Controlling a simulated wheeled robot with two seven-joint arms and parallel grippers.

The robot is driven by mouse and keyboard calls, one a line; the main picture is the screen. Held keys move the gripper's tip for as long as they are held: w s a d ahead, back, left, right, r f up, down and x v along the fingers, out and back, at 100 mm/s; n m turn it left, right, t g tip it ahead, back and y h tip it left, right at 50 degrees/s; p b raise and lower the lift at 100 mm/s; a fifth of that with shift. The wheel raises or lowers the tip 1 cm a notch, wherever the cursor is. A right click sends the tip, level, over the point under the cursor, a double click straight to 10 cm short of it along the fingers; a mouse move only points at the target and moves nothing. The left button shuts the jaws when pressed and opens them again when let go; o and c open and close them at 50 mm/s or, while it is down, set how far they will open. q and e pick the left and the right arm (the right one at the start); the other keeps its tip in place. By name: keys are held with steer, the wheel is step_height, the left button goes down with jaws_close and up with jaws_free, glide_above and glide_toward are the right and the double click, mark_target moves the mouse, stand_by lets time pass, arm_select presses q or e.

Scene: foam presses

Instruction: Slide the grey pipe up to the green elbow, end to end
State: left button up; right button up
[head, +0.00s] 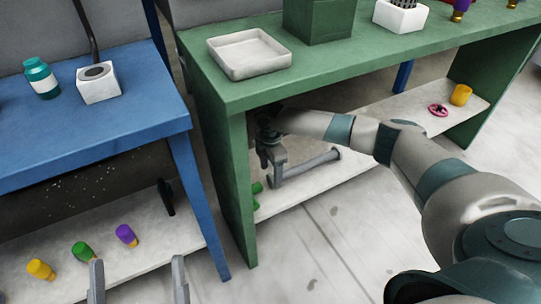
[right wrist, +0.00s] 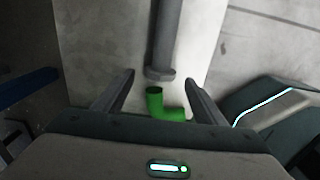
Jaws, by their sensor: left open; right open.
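The grey pipe (head: 318,163) lies on the low white shelf under the green table. In the right wrist view the pipe (right wrist: 166,38) runs down the picture and ends in a wider collar between my fingertips. The green elbow (right wrist: 168,108) is just below that collar, its dark opening facing the pipe; a narrow gap seems to separate them. In the head view the elbow (head: 257,188) is partly hidden by the table leg. My right gripper (head: 272,160) is open; in its wrist view the fingers (right wrist: 160,77) stand either side of the pipe end. My left gripper (head: 138,272) is open and empty.
The green table's side panel (head: 232,165) stands close left of my right gripper. A pink ring (head: 438,110) and yellow cup (head: 461,95) sit farther along the low shelf (head: 378,122). A blue table (head: 120,125) stands left, with several coloured pieces below.

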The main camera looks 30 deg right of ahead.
step_height(320, 180, up, 6)
steer(key=shift+f+p, duration=0.2)
steer(key=shift+p, duration=0.4)
arm_select(q)
step_height(320, 180, down, 6)
steer(key=w+g+y, duration=0.1)
steer(key=w+g, duration=0.2)
steer(key=shift+d+r+g, duration=0.2)
steer(key=shift+g, duration=0.2)
arm_select(e)
steer(key=shift+r, duration=0.95)
arm_select(q)
steer(key=shift+s, duration=0.15)
arm_select(e)
steer(key=shift+s+f, duration=0.1)
steer(key=shift+s, duration=0.05)
